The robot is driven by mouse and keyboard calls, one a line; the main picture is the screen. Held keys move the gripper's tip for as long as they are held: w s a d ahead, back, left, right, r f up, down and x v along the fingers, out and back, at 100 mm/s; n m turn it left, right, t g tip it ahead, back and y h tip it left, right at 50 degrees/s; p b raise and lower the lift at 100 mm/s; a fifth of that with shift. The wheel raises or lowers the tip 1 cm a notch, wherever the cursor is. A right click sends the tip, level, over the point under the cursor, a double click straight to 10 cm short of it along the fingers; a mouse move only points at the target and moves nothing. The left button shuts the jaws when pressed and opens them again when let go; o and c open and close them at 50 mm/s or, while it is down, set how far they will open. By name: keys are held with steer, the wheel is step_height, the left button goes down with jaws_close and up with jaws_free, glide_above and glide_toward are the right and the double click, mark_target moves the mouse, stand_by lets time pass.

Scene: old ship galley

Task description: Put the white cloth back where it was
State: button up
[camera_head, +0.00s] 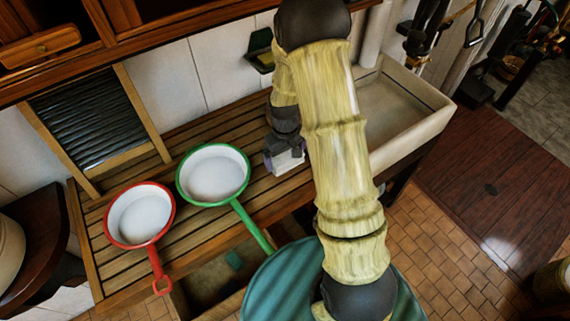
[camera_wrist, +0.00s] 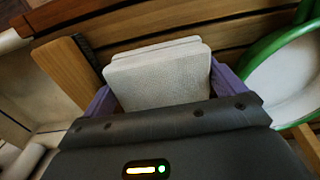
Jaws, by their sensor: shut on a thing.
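The white cloth (camera_wrist: 157,82) is a folded, textured square pad between the two purple fingers of my gripper (camera_wrist: 165,88) in the wrist view. My gripper is shut on it. In the head view, my gripper (camera_head: 285,160) is over the right part of the slatted wooden drainboard (camera_head: 180,235), to the right of the green-rimmed pan. Part of the white cloth (camera_head: 291,163) shows below the fingers. The cloth lies flat, on or just above the slats; I cannot tell whether it touches them. My arm hides the drainboard's right end.
A green-rimmed white pan (camera_head: 213,175) and a red-rimmed white pan (camera_head: 140,215) stand on the drainboard. A stone sink (camera_head: 410,120) is to the right. A wooden-backed brush-like thing (camera_wrist: 68,72) is close beside the cloth. A washboard (camera_head: 88,115) leans on the wall.

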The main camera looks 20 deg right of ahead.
mark_target(285, 162)
steer(key=shift+f+b, duration=1.3)
steer(key=shift+f, duration=0.55)
steer(key=shift+f, duration=0.2)
steer(key=o, duration=0.6)
step_height(285, 162, up, 12)
steer(key=p, duration=0.8)
steer(key=shift+r, duration=0.2)
